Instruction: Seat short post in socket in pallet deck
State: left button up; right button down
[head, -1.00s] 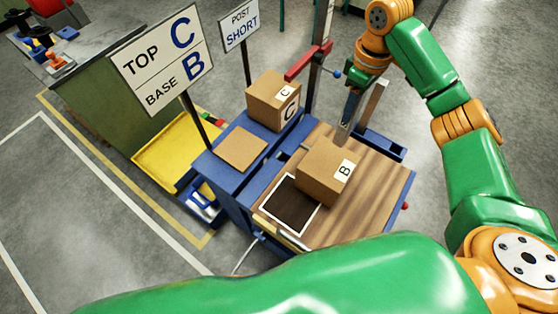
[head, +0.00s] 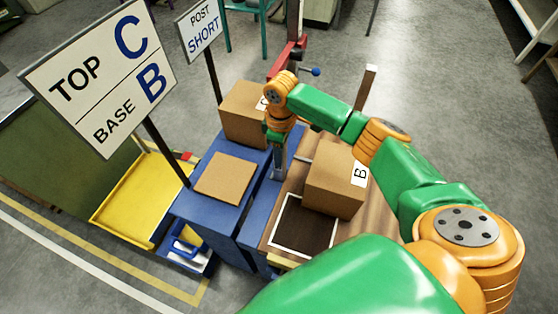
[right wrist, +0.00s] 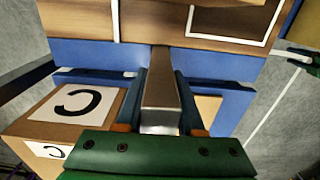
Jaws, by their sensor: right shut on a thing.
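My right gripper (head: 278,148) is shut on the short post (right wrist: 160,92), a pale bar between the two dark fingers in the right wrist view. In the head view it holds the post upright near the gap between the blue bench and the wooden pallet deck (head: 262,240). The lower end of the post is hard to make out there. I cannot pick out the socket. Box B (head: 335,182) stands on the deck, right of the gripper. Box C (head: 243,112) is left of the gripper, on the blue bench.
A white-outlined dark square (head: 303,226) lies on the deck in front of box B. A taller post (head: 366,88) stands behind it. A brown pad (head: 223,178) lies on the blue bench (head: 205,208). A signboard (head: 100,78) and a smaller sign (head: 199,30) rise at left.

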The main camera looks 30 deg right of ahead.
jog(key=shift+f, duration=1.1)
jog(key=c, duration=0.5)
grip_release()
jog(key=shift+f, duration=0.1)
notch_tip(320, 180, up, 12)
jog(key=shift+a+r, duration=0.1)
jog(key=shift+r, duration=0.05)
